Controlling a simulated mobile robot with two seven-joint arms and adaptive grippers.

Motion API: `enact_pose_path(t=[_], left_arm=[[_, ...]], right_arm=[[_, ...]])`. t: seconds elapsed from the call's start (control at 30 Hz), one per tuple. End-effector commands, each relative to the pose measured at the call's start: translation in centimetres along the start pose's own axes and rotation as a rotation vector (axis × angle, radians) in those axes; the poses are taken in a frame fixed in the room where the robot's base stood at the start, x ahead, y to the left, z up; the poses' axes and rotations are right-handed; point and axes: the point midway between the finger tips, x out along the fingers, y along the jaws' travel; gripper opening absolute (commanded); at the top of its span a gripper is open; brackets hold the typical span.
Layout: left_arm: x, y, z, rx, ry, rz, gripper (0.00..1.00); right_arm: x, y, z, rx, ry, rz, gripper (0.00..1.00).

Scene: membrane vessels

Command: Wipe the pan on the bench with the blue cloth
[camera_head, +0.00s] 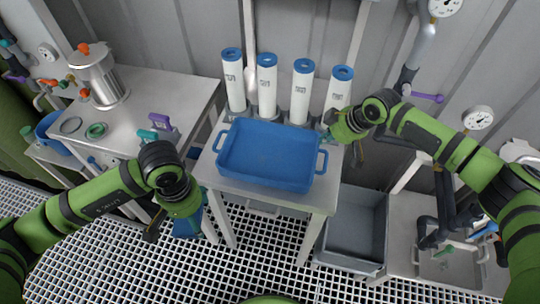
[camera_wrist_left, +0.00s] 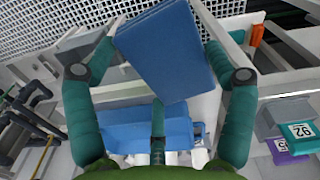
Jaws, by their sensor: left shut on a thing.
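The blue pan (camera_head: 270,150), a rectangular tray with a handle at each end, stands on the small metal bench (camera_head: 262,190). Its inside looks empty. My left gripper (camera_head: 186,212) is low, in front of the bench's left side and apart from the pan. In the left wrist view my left gripper (camera_wrist_left: 158,85) is shut on the blue cloth (camera_wrist_left: 165,50), which looks like a flat folded pad. The cloth shows partly below the gripper in the head view (camera_head: 187,224). The pan (camera_wrist_left: 125,130) shows beyond it. My right gripper (camera_head: 330,124) is by the pan's back right corner; its finger opening is unclear.
Several white cartridges with blue caps (camera_head: 267,85) stand along the back of the bench. A steel side table (camera_head: 140,110) at left holds a metal pot (camera_head: 97,78). A grey bin (camera_head: 355,225) sits at lower right. Pipes and gauges line the right wall.

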Motion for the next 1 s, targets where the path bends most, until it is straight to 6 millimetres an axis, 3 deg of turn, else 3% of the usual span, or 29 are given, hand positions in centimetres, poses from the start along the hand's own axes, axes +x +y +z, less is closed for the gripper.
enact_pose_path(t=[0.03,0.2,0.7,1.0], left_arm=[[0.0,0.0,0.0,0.0,0.0,0.0,0.58],[0.2,0.0,0.0,0.0,0.0,0.0,0.58],[4.7,0.0,0.0,0.0,0.0,0.0,0.58],[4.9,0.0,0.0,0.0,0.0,0.0,0.58]], right_arm=[[-0.6,1.2,-0.1,0.01,0.002,0.015,0.0],[-1.2,2.6,-0.2,0.028,0.009,0.032,0.0],[2.9,2.8,1.9,0.03,0.009,0.034,0.0],[3.0,2.8,2.0,0.03,0.009,0.033,0.0]])
